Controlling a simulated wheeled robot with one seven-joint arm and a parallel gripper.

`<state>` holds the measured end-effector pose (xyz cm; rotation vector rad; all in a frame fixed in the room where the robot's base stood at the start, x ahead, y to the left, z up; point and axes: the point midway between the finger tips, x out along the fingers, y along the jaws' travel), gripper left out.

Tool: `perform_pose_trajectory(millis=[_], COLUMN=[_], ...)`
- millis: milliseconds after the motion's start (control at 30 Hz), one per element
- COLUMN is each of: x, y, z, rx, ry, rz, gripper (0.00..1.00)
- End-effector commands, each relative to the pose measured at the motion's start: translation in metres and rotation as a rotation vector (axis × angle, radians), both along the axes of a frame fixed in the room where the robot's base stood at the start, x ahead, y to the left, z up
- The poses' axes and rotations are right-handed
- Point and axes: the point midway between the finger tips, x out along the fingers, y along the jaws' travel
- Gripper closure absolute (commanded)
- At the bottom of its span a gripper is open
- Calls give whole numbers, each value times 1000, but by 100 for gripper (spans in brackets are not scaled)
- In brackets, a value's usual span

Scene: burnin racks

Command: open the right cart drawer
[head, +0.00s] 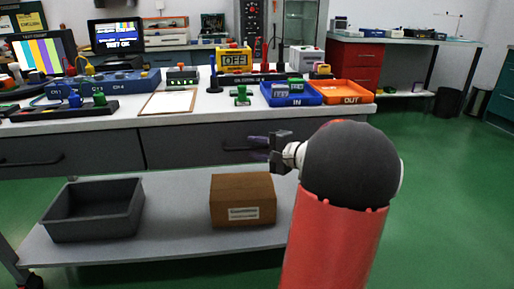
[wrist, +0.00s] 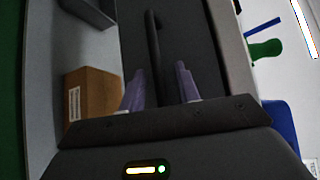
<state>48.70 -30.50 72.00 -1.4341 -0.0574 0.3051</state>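The right cart drawer (head: 190,146) is a dark grey front under the white worktop, and it looks closed and flush. In the wrist view the drawer front (wrist: 190,45) fills the middle, with its dark bar handle (wrist: 154,38) running up the picture. My gripper (head: 262,142) is in front of the drawer's right part in the head view and covers part of the handle there. In the wrist view my gripper (wrist: 157,86) has its two purple fingers apart and empty. The handle lies ahead, roughly in line with the gap between them. Contact cannot be seen.
The left drawer (head: 60,155) is beside it. The lower shelf holds a grey bin (head: 92,212) and a cardboard box (head: 242,203). The worktop carries a blue IN tray (head: 291,100), an orange OUT tray (head: 345,98) and a clipboard (head: 168,102). Green floor is free at the right.

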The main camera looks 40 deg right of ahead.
Motion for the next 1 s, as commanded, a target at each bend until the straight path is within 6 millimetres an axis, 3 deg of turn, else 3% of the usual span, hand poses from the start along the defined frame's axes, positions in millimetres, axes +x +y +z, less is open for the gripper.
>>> perform_pose_trajectory(millis=[233,467,1000], x=[1,1,0], y=[0,0,0], z=[0,0,-2], rx=[0,0,-1], ry=[1,1,1], rz=[0,0,-1], gripper=[69,99,100])
